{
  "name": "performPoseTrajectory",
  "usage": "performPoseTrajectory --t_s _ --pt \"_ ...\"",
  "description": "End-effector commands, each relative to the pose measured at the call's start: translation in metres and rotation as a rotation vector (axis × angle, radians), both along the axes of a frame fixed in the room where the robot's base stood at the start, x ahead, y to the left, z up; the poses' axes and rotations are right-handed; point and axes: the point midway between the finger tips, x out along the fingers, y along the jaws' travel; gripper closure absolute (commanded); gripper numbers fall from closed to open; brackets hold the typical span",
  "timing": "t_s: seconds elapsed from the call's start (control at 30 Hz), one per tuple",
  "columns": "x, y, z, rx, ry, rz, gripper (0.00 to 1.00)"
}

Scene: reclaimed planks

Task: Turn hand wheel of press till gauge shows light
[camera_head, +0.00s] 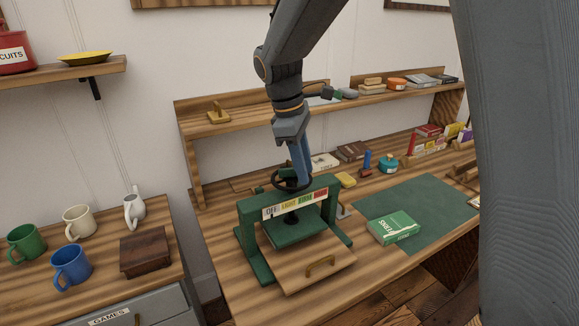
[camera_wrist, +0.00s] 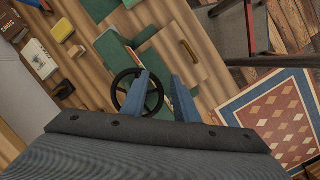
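The green press (camera_head: 247,222) stands on the workbench, its black hand wheel (camera_head: 280,187) on top. Its front gauge strip (camera_head: 295,204) has white, yellow, green and red fields that seem to read OFF, LIGHT, FIRM and HARD. I cannot make out a pointer. My gripper (camera_head: 303,177) points down at the wheel from above. In the wrist view, its two blue fingers (camera_wrist: 161,76) are apart. One finger overlaps the wheel (camera_wrist: 116,84) and the other is outside it, with the right part of the rim showing between them. I cannot tell whether either touches the rim.
A wooden board with a handle (camera_head: 320,265) lies at the press's front. A green box (camera_head: 393,228) lies on a green mat (camera_head: 440,205) to the right. A shelf (camera_head: 240,124) runs behind. Mugs (camera_head: 71,267) stand on the left cabinet.

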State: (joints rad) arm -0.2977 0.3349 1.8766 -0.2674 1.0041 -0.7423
Motion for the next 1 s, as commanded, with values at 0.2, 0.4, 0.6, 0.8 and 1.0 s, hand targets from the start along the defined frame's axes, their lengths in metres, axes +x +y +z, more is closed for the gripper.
performPoseTrajectory --t_s 0.2,0.4,0.6,0.8,1.0 --pt "0.045 0.046 0.03 -0.121 0.085 0.329 0.73" --pt "0.057 0.06 0.041 -0.165 0.121 0.436 0.73" --pt "0.057 0.051 0.022 -0.169 0.127 0.442 0.73" --pt "0.057 0.039 -0.006 -0.168 0.125 0.441 0.73" --pt "0.059 0.032 -0.025 -0.167 0.124 0.44 0.73"
